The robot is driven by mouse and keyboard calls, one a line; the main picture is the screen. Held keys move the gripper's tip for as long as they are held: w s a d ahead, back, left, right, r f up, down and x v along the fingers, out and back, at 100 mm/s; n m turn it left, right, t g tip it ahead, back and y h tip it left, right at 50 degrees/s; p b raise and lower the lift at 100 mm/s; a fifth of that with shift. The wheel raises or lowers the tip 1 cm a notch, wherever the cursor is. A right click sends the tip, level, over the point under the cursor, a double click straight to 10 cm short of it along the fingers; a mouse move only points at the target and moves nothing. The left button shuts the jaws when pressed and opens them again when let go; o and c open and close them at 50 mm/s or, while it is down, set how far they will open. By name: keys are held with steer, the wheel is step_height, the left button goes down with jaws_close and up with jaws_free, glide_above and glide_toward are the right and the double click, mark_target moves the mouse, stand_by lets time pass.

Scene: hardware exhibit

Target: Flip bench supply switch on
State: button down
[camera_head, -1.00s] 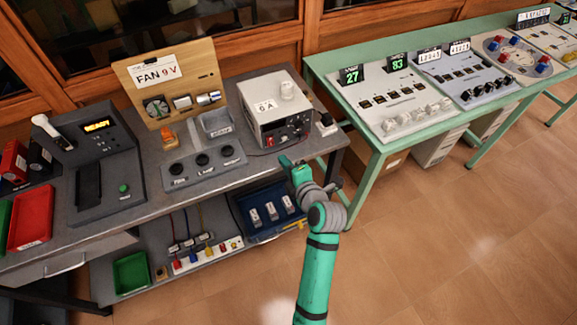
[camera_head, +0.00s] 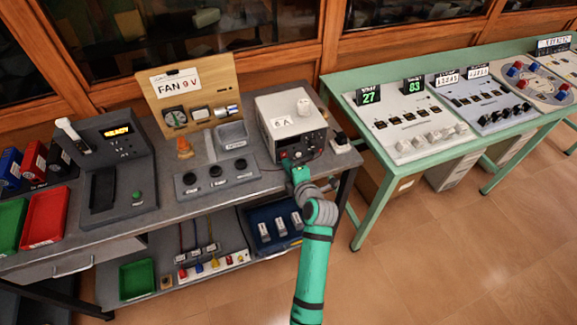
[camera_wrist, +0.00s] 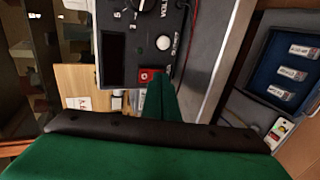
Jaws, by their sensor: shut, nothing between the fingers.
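The bench supply (camera_head: 283,105) is a pale box marked 6 A with a dark front panel, standing at the right end of the grey bench. In the wrist view its panel (camera_wrist: 115,45) fills the upper middle, turned sideways. It shows a dark display, a knob, a round white button (camera_wrist: 163,43) and a red switch (camera_wrist: 147,75). My gripper (camera_wrist: 160,82) is shut and empty, its green fingertips right beside the red switch. I cannot tell whether they touch it or which way the switch is set. In the head view my gripper (camera_head: 296,169) is just before the panel's lower edge.
A three-knob box (camera_head: 216,175) and a wooden FAN 9 V board (camera_head: 190,95) stand left of the supply. A dark plug block (camera_head: 341,143) sits at its right. A blue tray (camera_head: 262,238) is on the shelf below. A green table (camera_head: 350,170) stands to the right.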

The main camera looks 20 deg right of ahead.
steer(key=shift+w+f, duration=0.15)
steer(key=shift+r, duration=0.85)
steer(key=shift+a+r, duration=0.1)
steer(key=f+v, duration=0.1)
steer(key=v, duration=1.2)
steer(key=shift+s, duration=0.65)
steer(key=shift+f, duration=0.1)
